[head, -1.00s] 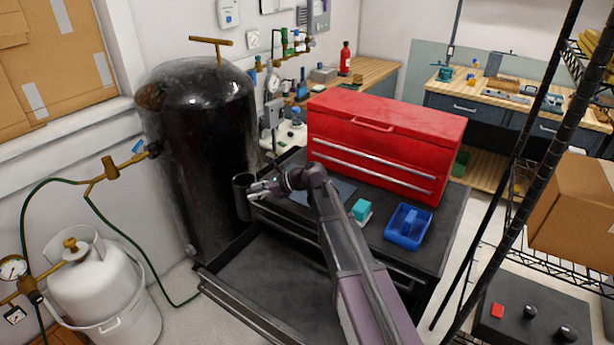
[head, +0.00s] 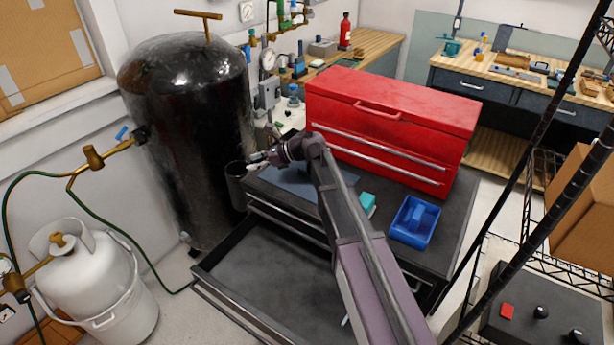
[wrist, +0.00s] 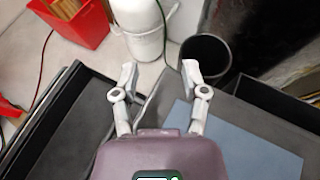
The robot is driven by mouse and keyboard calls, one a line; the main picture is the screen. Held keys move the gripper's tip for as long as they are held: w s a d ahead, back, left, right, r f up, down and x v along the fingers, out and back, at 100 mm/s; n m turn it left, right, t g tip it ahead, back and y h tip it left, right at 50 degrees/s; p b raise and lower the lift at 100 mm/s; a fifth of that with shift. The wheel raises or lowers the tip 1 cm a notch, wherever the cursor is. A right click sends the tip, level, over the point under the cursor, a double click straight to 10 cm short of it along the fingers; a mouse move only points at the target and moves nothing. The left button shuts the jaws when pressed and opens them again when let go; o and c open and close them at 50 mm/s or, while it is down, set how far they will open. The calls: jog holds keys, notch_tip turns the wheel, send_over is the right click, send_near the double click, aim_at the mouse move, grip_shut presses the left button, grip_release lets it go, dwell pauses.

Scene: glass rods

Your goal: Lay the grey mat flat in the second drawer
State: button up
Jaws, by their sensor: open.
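The blue-grey mat (head: 295,185) lies flat on the dark cabinet top, partly hidden behind my arm in the head view. It also shows at the lower right in the wrist view (wrist: 240,145). An empty dark drawer (head: 270,275) stands pulled out below a closed drawer front; its inside is at the left in the wrist view (wrist: 60,130). My gripper (head: 252,160) is open and empty, above the cabinet's left edge beside the mat. In the wrist view its fingers (wrist: 159,75) are spread apart, with the mat to the right of them.
A dark open cylinder (head: 236,187) stands at the cabinet's left edge, close to my gripper. A red toolbox (head: 390,125) fills the back of the cabinet top. A teal block (head: 367,203) and a blue tray (head: 414,221) are to the right. A black tank (head: 190,140) stands left.

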jog(key=o, duration=0.3)
jog(key=shift+d+r+h+p, duration=0.3)
jog(key=shift+h+p, duration=0.2)
jog(key=shift+p, duration=0.6)
jog(key=d+h+p, duration=0.1)
jog(key=p, duration=0.1)
jog(key=shift+r+m+p, duration=0.35)
jog(key=shift+m+p, duration=0.05)
jog(key=d+r+m+g+h+p, duration=0.1)
jog(key=d+r+m+h+p, duration=0.15)
jog(key=d+h+p, duration=0.45)
notch_tip(320, 180, up, 5)
jog(key=m+h+p, duration=0.3)
jog(key=h+p, duration=0.1)
jog(key=p, duration=0.5)
send_over(309, 174)
jog(key=w, duration=0.1)
jog(key=shift+w+n+b, duration=0.2)
jog(key=shift+n+b, duration=0.05)
jog(key=shift+b, duration=0.05)
jog(key=shift+f, duration=0.15)
notch_tip(309, 174, down, 8)
jog(key=b, duration=0.8)
jog(key=shift+f+b, duration=0.15)
jog(key=shift+b, duration=0.2)
